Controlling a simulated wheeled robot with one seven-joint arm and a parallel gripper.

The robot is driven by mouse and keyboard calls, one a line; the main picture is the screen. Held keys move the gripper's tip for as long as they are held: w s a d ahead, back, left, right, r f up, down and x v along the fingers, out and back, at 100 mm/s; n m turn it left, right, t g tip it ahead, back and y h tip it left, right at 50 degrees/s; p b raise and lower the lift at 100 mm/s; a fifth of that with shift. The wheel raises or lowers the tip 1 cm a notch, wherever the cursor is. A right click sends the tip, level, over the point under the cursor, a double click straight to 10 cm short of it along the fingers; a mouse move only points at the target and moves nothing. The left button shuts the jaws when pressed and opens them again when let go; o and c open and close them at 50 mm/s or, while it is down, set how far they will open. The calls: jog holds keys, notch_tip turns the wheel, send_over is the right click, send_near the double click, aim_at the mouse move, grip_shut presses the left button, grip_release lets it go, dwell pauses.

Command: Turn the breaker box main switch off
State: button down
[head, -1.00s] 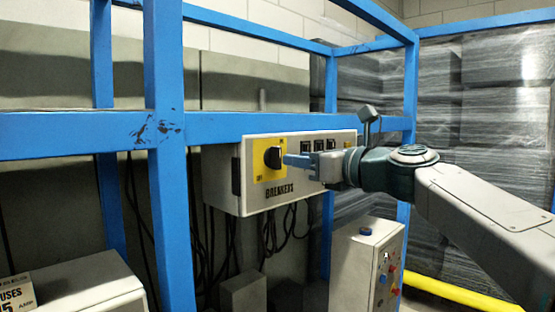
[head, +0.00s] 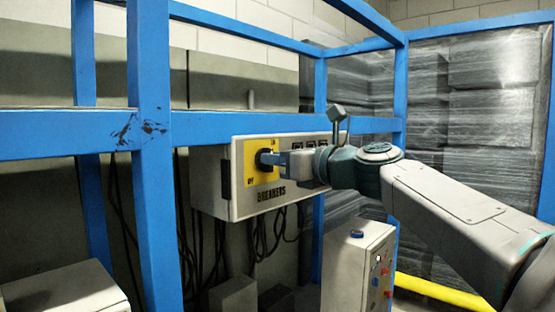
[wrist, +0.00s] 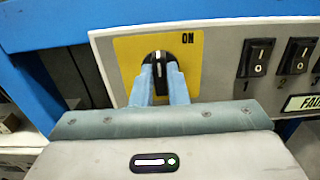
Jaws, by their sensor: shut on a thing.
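The breaker box (head: 235,205) is a grey-white box on the blue frame, with a yellow plate (head: 251,168) around its main switch. The switch is a black rotary knob (wrist: 158,62) with a white line, which points up in the wrist view. ON is printed at the plate's upper right there; a label at its lower left in the head view seems to read OFF. My gripper (wrist: 160,78) has its blue fingers on both sides of the knob, shut on it. In the head view, my gripper (head: 268,158) largely hides the knob.
Black rocker switches (wrist: 256,58) sit right of the knob. A blue frame beam (head: 60,132) crosses in front, with a post (head: 150,230) to the left. Below stands a grey control box (head: 357,262) with coloured buttons. Dark cables hang under the breaker box.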

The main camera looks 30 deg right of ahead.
jog(key=shift+f+n, duration=0.1)
jog(key=shift+n, duration=0.2)
jog(key=shift+s+a+f+n+b, duration=0.15)
jog(key=shift+n+b, duration=1.95)
jog(key=shift+n, duration=2.2)
jog(key=shift+w+a+f+n+b, duration=0.1)
jog(key=shift+n+b, duration=2)
jog(key=shift+n, duration=2.2)
jog(key=c, duration=1.4)
grip_release()
jog(key=shift+c, duration=0.2)
jog(key=shift+r, duration=0.1)
jog(key=shift+s+d, duration=0.1)
jog(key=shift+s, duration=0.05)
